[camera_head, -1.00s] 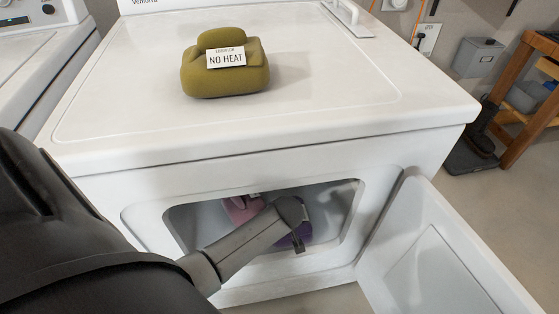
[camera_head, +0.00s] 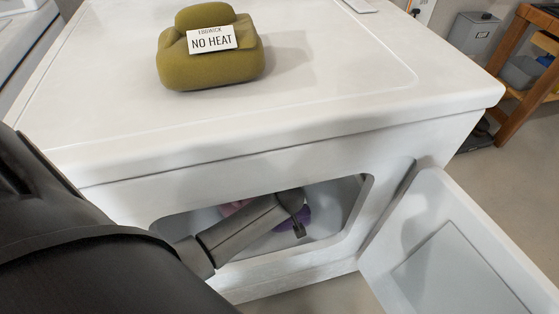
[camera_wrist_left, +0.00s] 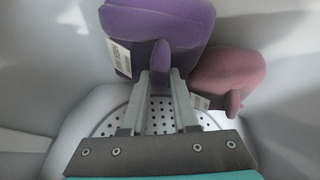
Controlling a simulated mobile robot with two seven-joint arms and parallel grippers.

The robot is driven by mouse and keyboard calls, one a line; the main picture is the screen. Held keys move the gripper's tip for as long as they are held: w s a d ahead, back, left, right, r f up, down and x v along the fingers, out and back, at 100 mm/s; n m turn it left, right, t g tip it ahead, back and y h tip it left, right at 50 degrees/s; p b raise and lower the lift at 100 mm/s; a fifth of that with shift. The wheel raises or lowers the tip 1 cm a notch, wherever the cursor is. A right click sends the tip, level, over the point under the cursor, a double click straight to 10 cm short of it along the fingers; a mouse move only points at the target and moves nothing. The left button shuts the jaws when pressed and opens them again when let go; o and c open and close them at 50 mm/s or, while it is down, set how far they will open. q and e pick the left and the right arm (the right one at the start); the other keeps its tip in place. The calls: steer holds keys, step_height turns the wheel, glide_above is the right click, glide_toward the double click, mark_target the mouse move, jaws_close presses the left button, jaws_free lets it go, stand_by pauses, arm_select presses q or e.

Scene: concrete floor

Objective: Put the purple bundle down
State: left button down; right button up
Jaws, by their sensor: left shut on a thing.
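The purple bundle (camera_wrist_left: 155,27) with a white tag fills the top middle of the left wrist view. A small part of the purple bundle (camera_head: 304,216) shows behind my arm in the head view. My left gripper (camera_wrist_left: 160,82) is inside the dryer drum, its fingers shut on a purple fold of the bundle. In the head view the left gripper (camera_head: 298,222) is seen through the dryer opening, and its fingertips are hard to make out. I cannot tell whether the bundle touches the drum. My right gripper is in neither view.
A pink bundle (camera_wrist_left: 228,72) lies beside the purple one in the drum. The dryer door (camera_head: 425,235) hangs open at the right. An olive bundle (camera_head: 215,64) with a "NO HEAT" card sits on the dryer top (camera_head: 330,95). The opening's rim surrounds my arm.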

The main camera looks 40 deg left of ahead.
arm_select(q)
steer(key=shift+w, duration=0.1)
steer(key=c, duration=1.1)
jaws_free()
steer(key=shift+f, duration=0.1)
steer(key=o, duration=0.4)
